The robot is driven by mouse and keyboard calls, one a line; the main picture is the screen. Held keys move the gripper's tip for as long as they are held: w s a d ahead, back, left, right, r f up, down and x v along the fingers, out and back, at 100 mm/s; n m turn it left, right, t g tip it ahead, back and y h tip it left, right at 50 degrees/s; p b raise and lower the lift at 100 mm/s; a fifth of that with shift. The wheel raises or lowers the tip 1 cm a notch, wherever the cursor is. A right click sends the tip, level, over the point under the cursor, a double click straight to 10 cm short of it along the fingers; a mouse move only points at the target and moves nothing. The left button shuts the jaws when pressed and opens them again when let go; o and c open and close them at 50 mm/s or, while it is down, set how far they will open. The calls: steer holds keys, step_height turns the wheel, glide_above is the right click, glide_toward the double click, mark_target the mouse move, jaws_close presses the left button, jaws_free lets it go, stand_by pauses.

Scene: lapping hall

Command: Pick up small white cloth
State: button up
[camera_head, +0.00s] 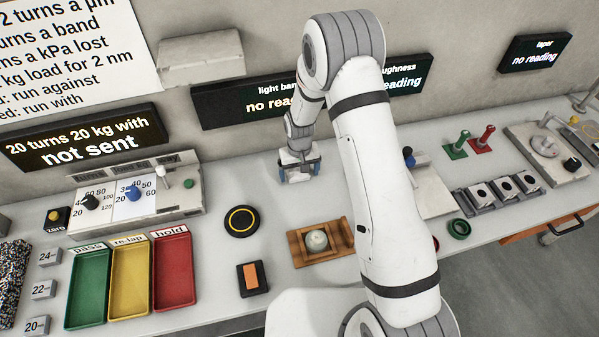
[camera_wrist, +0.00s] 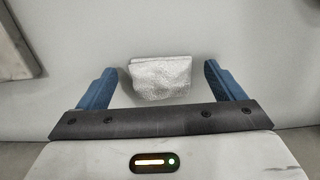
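The small white cloth (camera_wrist: 160,78) lies folded on the pale bench top in the wrist view, with a slightly uneven upper edge. My gripper (camera_wrist: 161,70) is open, with one blue finger to the left of the cloth and one to the right. A gap shows between the cloth and each finger, and nothing is held. How far the fingertips are above the bench is hard to tell. In the head view my gripper (camera_head: 300,172) points down over the back of the bench, and I cannot make out the cloth there.
Left of my gripper stand a dial box (camera_head: 135,205) and green, yellow (camera_head: 130,310) and red trays. In front are a black round pad (camera_head: 241,221) and a wooden holder (camera_head: 300,250) with a pale disc. The wall is close behind. Bare bench surrounds my gripper.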

mark_target(300, 174)
steer(key=c, duration=1)
steer(key=shift+r, duration=0.15)
step_height(300, 174, up, 10)
steer(key=shift+f+b, duration=0.1)
steer(key=shift+b, duration=1.1)
steer(key=o, duration=0.4)
steer(key=c, duration=0.3)
steer(key=shift+f, duration=0.1)
steer(key=shift+c, duration=0.3)
